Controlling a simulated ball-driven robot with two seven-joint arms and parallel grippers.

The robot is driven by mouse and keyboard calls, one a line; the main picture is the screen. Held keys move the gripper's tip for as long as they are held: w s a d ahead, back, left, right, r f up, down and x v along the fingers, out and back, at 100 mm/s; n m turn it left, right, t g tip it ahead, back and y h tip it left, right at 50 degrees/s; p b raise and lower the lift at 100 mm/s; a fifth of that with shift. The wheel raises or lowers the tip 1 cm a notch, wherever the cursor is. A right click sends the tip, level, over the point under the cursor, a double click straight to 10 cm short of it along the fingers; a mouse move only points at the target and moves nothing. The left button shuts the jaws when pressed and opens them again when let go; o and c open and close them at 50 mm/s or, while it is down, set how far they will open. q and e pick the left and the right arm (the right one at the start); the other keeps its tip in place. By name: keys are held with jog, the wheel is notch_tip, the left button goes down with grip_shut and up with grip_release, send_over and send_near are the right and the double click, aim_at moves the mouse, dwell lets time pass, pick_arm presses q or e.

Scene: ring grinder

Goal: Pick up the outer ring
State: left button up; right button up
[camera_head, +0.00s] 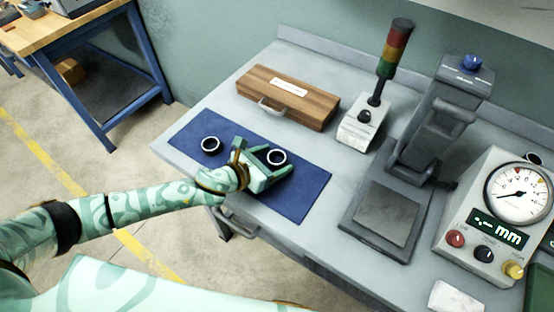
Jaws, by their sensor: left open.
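Two small dark rings with pale inner faces lie on the blue mat (310,185). One ring (210,145) is at the mat's left part, clear of my gripper. The other ring (277,157) is to the right, at the fingertips of my left gripper (270,161). I cannot tell which one is the outer ring. The left gripper is open over the mat, with its fingers either side of or just beside the right ring. Whether they touch it is unclear. My right gripper is not in view.
A wooden case (289,96) stands behind the mat, with a signal light tower (393,50) beside it. A grey stand (385,215) and a dial gauge box (500,215) stand to the right. A white block (455,299) lies near the front right. The mat's right part is bare.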

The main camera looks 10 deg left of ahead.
pick_arm(q)
jog(key=c, duration=1.1)
jog(key=shift+c, duration=0.2)
